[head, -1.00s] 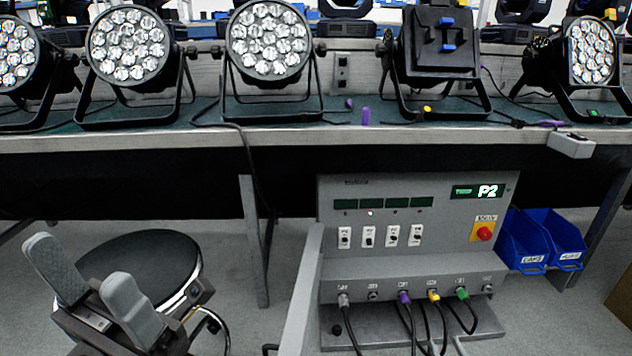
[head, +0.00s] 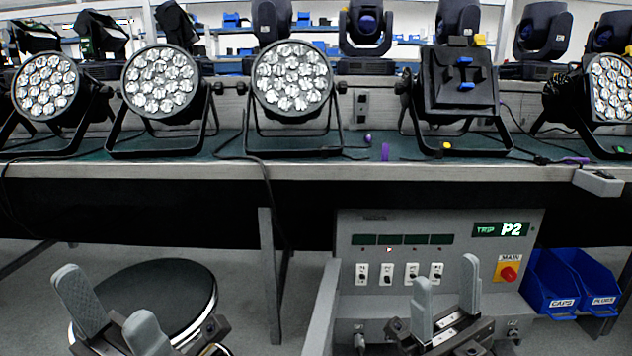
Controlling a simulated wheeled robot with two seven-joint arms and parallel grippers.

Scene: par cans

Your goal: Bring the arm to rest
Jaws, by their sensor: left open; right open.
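My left gripper (head: 112,312) is open and empty at the lower left, in front of the round black stool (head: 165,285). My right gripper (head: 446,300) is open and empty at the lower middle right, in front of the lower part of the grey control box (head: 350,290). The box shows a lit "TRIP P2" display (head: 500,230), several white switches and a red knob (head: 508,273) on a yellow plate. My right gripper and arm hide most of the box's connector row.
Several par cans (head: 160,84) stand along the bench (head: 220,172), one with a black back (head: 460,85) facing me. Two blue bins (head: 550,285) stand right of the box. A grey upright panel (head: 322,310) stands at the box's left. Moving-head lights (head: 365,25) stand behind.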

